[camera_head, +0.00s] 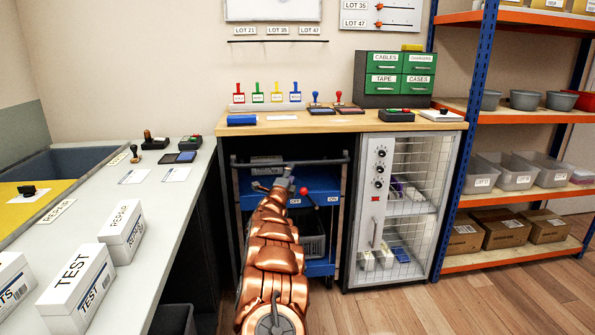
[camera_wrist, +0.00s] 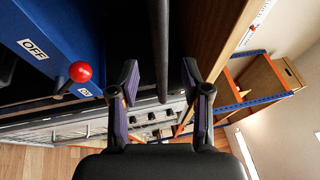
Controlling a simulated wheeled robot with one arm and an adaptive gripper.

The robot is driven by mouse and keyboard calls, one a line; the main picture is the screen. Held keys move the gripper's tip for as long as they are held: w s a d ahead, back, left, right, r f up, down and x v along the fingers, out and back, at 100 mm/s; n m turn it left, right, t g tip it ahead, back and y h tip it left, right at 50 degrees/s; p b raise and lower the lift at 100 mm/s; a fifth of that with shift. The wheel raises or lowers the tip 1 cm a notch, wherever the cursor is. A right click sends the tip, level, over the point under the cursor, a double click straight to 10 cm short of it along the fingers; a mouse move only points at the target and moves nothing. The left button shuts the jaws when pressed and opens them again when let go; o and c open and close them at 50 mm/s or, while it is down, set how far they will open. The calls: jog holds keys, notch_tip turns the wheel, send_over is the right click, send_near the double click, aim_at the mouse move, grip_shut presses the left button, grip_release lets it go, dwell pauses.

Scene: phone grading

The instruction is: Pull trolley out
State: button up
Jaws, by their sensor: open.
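The blue trolley (camera_head: 322,184) stands in the bay under the wooden workbench, with a dark handle bar (camera_head: 328,161) across its top front. My gripper (camera_head: 288,173) is at this bar, and my arm hides part of the trolley. In the wrist view my gripper (camera_wrist: 160,80) is open, and the dark handle bar (camera_wrist: 162,45) runs between its fingers with a gap on each side. A red-knobbed lever (camera_head: 304,191) sits on the trolley's front between OFF and ON labels; the knob also shows in the wrist view (camera_wrist: 80,71).
A wire-fronted cabinet (camera_head: 376,210) stands right of the bay. A grey counter (camera_head: 150,200) with white boxes (camera_head: 80,288) is on the left. The workbench top (camera_head: 270,127) lies above the trolley. The wooden floor (camera_head: 430,305) is clear in front of the cabinet.

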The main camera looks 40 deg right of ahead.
aim_at(297, 164)
jog(key=shift+s+x, duration=0.25)
jog(key=shift+x, duration=1.2)
jog(key=shift+d+r, duration=0.15)
jog(key=shift+d, duration=0.35)
jog(key=shift+w+d+g, duration=0.15)
jog(key=shift+d+g, duration=0.15)
jog(key=shift+w+d+r, duration=0.1)
jog(key=shift+w+d, duration=0.3)
jog(key=shift+d, duration=0.15)
jog(key=shift+w+d+r+p, duration=0.15)
jog(key=shift+d+r+p, duration=0.05)
jog(key=shift+d+p, duration=0.3)
jog(key=shift+w+d, duration=0.4)
jog(key=shift+d, duration=0.05)
jog(key=shift+w, duration=0.1)
